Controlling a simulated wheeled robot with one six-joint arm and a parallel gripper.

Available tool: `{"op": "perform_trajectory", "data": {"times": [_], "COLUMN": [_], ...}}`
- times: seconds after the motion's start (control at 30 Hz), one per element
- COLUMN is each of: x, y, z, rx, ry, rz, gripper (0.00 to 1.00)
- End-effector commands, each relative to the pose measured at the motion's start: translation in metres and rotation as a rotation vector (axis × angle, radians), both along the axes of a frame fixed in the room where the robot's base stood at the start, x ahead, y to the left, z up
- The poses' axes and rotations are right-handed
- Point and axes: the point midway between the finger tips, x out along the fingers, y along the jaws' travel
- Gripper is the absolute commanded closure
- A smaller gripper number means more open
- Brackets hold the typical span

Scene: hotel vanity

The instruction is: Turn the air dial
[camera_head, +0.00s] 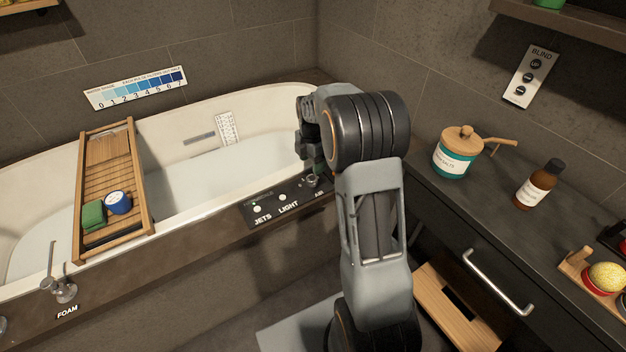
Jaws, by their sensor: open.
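The air dial (313,181) is a small round metal knob at the right end of the dark control panel (268,218) on the bathtub's front rim. The label AIR shows beside it. My gripper (318,166) is at the dial, pointing down, just above or around it. My arm hides most of the gripper, so I cannot tell whether the fingers touch the dial. On the same panel, the JETS button (257,209) and the LIGHT button (282,198) lie to the left of the dial.
A wooden bath tray (140,205) with a green cloth and a blue-and-white container spans the tub (215,190). The dark counter (450,205) at right bears a teal jar (453,162) and a brown bottle (538,185). A drawer handle (497,285) sticks out below.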

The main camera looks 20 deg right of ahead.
Motion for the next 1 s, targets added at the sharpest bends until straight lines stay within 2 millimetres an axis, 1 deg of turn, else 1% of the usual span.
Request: {"op": "perform_trajectory", "data": {"times": [0.03,0.1,0.2,0.4,0.6,0.9,1.0], "x": [-0.001,-0.001,-0.001,-0.001,0.000,0.000,0.000], "y": [0.000,0.000,-0.001,-0.001,-0.001,-0.001,-0.001], "z": [-0.014,-0.027,-0.043,-0.064,-0.073,-0.074,-0.074], "rx": [0.001,0.000,0.001,0.001,0.000,0.000,0.000], "ry": [0.004,0.003,0.002,0.002,0.000,0.000,0.000], "rz": [-0.001,-0.002,-0.002,-0.003,-0.004,-0.004,-0.004], "gripper": [0.35,0.35,0.35,0.35,0.35,0.35,0.44]}}
